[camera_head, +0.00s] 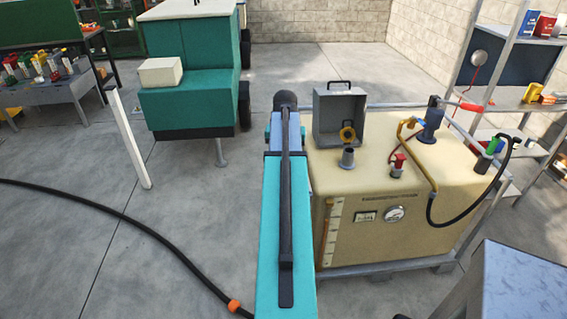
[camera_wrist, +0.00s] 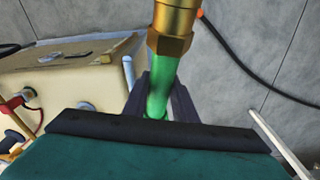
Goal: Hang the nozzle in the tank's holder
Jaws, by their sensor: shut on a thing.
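In the wrist view my gripper (camera_wrist: 161,100) is shut on a green tube with a brass hex fitting, which looks like the nozzle (camera_wrist: 161,84). Its brass end runs out of the top of the picture. In the head view my arm hides the gripper and the held piece. The tan tank (camera_head: 372,248) stands right of my arm; it also shows at the left of the wrist view (camera_wrist: 52,72). At the tank's right edge are a green piece (camera_head: 491,154) and a looped black hose (camera_head: 455,216). I cannot tell which fitting is the holder.
An open grey box (camera_head: 339,97) and pipe fittings stand on the tank top. A black floor hose (camera_head: 115,219) with an orange band lies at left. A white post (camera_head: 128,140) and teal machine (camera_head: 190,105) stand beyond. Shelving (camera_head: 500,75) stands at right.

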